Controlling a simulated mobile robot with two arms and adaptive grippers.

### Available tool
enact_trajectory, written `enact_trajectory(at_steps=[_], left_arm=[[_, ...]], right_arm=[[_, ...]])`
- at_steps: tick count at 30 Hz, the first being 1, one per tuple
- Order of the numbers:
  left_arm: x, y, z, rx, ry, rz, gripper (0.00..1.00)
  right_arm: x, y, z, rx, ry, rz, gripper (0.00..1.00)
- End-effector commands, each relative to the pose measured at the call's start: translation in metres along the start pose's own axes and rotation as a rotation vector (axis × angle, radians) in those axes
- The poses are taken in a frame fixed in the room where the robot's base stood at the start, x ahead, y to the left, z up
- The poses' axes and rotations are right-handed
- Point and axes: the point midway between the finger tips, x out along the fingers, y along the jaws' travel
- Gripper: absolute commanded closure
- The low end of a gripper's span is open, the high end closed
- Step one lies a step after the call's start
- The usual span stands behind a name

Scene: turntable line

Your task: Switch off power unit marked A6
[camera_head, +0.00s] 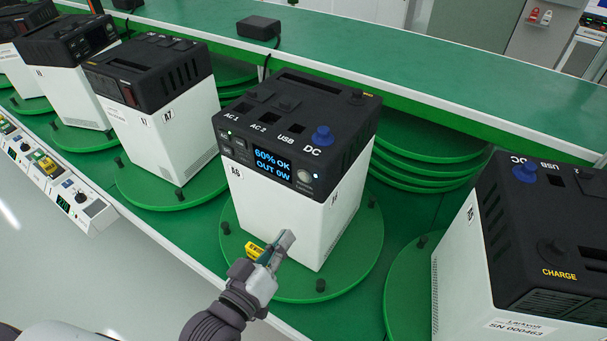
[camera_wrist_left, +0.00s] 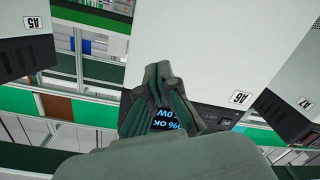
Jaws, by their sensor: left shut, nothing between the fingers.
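The power unit marked A6 (camera_head: 285,215) stands on a green turntable (camera_head: 348,272) in the middle of the head view. It has a white body and black top. Its lit screen (camera_head: 272,164) reads "60% OK, OUT 0W". A round grey button (camera_head: 304,177) is right of the screen, and a small green light is at the panel's upper left. My left gripper (camera_head: 287,239) is shut and empty, in front of the lower white front, below the panel. In the left wrist view, the gripper (camera_wrist_left: 158,72) partly covers the screen (camera_wrist_left: 168,119); the A6 label (camera_wrist_left: 241,97) appears upside down. Contact is unclear.
Unit A7 (camera_head: 165,135) stands to the left, with more units beyond. Another unit (camera_head: 460,245) stands close on the right. Stacked green discs (camera_head: 430,165) lie behind.

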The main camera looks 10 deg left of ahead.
Motion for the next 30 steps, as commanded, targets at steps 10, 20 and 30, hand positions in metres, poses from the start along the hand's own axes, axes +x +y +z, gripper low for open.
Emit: enact_trajectory(at_steps=[10, 20, 30], left_arm=[[-0.029, 0.049, -0.068, -0.281, 0.455, 0.323, 1.0], [-0.065, 0.061, -0.093, -0.412, 0.664, 0.5, 1.0], [-0.068, 0.062, -0.095, -0.419, 0.678, 0.511, 1.0]], right_arm=[[0.0, 0.0, 0.0, 0.0, -0.001, 0.0, 0.29], [0.0, 0.0, 0.001, 0.001, -0.001, 0.0, 0.29], [0.0, 0.0, 0.001, 0.001, -0.001, 0.0, 0.29]])
